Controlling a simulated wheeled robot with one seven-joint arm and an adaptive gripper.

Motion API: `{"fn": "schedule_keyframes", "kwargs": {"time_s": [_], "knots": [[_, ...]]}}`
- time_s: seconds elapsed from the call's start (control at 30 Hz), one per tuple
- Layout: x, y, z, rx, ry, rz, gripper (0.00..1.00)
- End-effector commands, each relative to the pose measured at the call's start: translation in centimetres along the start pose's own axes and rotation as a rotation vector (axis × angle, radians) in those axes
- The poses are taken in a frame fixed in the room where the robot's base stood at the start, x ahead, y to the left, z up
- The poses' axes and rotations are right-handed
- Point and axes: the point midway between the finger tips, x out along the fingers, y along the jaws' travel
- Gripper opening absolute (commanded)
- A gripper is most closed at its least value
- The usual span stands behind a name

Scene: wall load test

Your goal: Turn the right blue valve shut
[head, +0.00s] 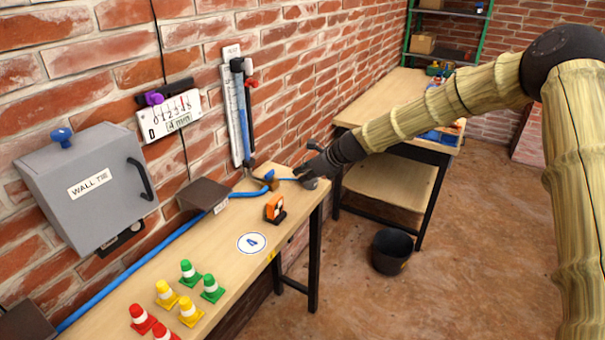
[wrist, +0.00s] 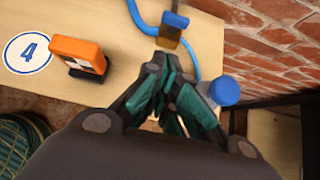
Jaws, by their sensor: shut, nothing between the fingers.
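A blue valve handle on a brass body (wrist: 172,38) shows just beyond my fingertips in the wrist view. It also shows in the head view as a blue-topped brass fitting (head: 271,183) at the bench's far end, joined to the blue hose (head: 247,193). A round blue knob (wrist: 224,91) stands right of my fingers in the wrist view, its base partly hidden. I cannot tell which of the two is the right valve. My gripper (wrist: 165,72) is shut and empty, pointing toward the brass fitting. Contact cannot be told. In the head view my gripper (head: 305,170) is over the bench end.
An orange device (head: 275,208) and a round "4" marker (head: 252,242) lie on the bench. Several small cones (head: 188,272) stand nearer. A grey wall box (head: 90,185) carries another blue knob (head: 61,136). A black bucket (head: 391,251) stands on the floor.

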Motion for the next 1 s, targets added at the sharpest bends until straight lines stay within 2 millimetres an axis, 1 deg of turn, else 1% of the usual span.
{"fn": "schedule_keyframes", "kwargs": {"time_s": [0.1,0.63,0.7,0.8,1.0], "knots": [[1.5,0.0,-0.1,0.001,0.002,0.000,0.00],[7.7,-0.1,-0.3,0.002,0.003,-0.002,0.00],[8.3,-0.2,0.6,-0.002,0.002,-0.003,0.00],[9.2,-0.1,1.4,-0.001,0.002,-0.003,0.00],[10.4,-0.2,2.2,0.000,0.003,-0.003,0.00]]}}
